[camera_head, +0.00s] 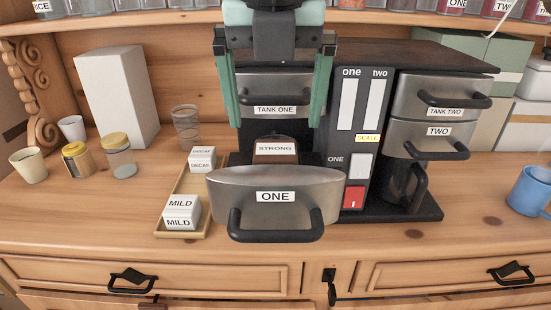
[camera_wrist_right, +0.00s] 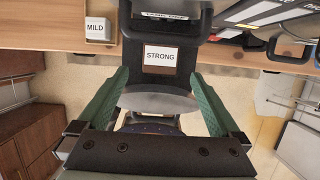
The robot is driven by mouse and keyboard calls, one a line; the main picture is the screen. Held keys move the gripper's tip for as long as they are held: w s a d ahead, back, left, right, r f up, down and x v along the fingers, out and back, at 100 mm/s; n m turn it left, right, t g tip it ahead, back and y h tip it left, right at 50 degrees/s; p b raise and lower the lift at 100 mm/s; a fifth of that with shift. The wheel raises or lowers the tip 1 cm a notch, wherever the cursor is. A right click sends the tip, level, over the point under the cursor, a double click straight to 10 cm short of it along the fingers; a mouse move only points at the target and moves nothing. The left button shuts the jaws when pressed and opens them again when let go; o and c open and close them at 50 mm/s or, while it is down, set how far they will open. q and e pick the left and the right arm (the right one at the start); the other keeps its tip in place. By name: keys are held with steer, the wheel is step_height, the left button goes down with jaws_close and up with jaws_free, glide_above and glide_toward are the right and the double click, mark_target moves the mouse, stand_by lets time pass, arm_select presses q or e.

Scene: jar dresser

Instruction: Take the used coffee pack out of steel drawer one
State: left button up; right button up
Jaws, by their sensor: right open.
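Steel drawer one (camera_head: 233,185), labelled ONE, is pulled out from the coffee machine. A brown pack with a white STRONG label (camera_head: 275,149) sits in it behind the steel front. My right gripper (camera_head: 276,122), with green fingers, hangs above the drawer. It is open and empty, its fingers to either side of the pack and apart from it. In the right wrist view the STRONG pack (camera_wrist_right: 160,58) shows between and beyond the open fingertips (camera_wrist_right: 160,76). The drawer's steel front (camera_wrist_right: 158,101) is nearer. The pack's lower part is hidden. My left gripper is not in view.
A wooden tray (camera_head: 181,211) with MILD (camera_head: 181,213) and DECAF (camera_head: 202,159) packs stands just left of the drawer. Tank one (camera_head: 275,92) is behind my fingers. A glass carafe (camera_head: 409,184) stands at right; a blue mug (camera_head: 529,190) is farther right.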

mark_target(275, 150)
steer(key=p+x, duration=0.1)
steer(key=x, duration=0.6)
steer(key=shift+w+f, duration=0.25)
steer(key=shift+w, duration=0.05)
steer(key=shift+c, duration=0.2)
steer(key=c, duration=1.3)
steer(key=shift+r, duration=0.1)
